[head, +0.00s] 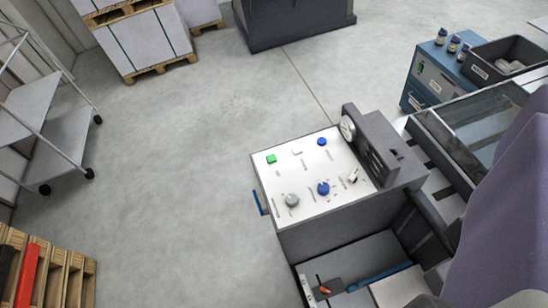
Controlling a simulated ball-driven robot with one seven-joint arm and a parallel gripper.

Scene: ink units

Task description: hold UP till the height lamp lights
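A control panel (310,172) with a white sloping face sits on a grey machine right of centre. It carries a green square button (271,159), a white button (297,152), a blue round button (322,141), a grey knob (292,200), a blue knob (323,188) and a small switch (353,176). A round gauge (348,128) stands at its back edge beside a dark upright housing (372,148). The labels are too small to read, so I cannot tell which control is UP or which part is the height lamp. No lit lamp is clear. My gripper is not in view.
A blue cabinet (428,80) with bottles and a grey bin (505,62) stands at upper right. A wheeled shelf cart (60,140) is at left, wooden pallets (75,275) at lower left, stacked paper (145,40) at the back. The floor (180,190) between is clear.

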